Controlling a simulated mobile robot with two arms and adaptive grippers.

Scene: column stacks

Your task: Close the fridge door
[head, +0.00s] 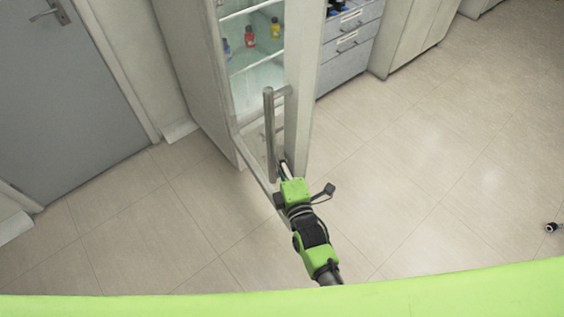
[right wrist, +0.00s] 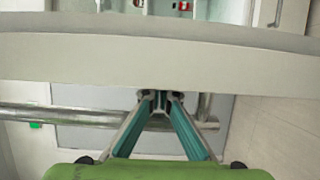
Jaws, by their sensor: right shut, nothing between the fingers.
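The fridge (head: 202,75) is a tall pale cabinet at the upper middle of the head view. Its door (head: 301,75) has a pale frame around glass and appears to stand ajar, its lower edge reaching out over the floor. A vertical metal bar handle (head: 268,135) is fixed to the door; it shows as a horizontal bar in the right wrist view (right wrist: 60,115). My right gripper (head: 284,168) is shut and empty at the door's lower part, close to the handle's lower end. In the right wrist view its fingertips (right wrist: 160,95) are by the door frame (right wrist: 160,62); contact is unclear. My left gripper is out of view.
Small coloured bottles (head: 250,37) stand on a fridge shelf. A grey room door (head: 65,95) is at the left. Drawers (head: 348,65) and cabinets (head: 410,40) stand right of the fridge. The tiled floor at the right is mostly clear, with a small dark object (head: 552,228) at the edge.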

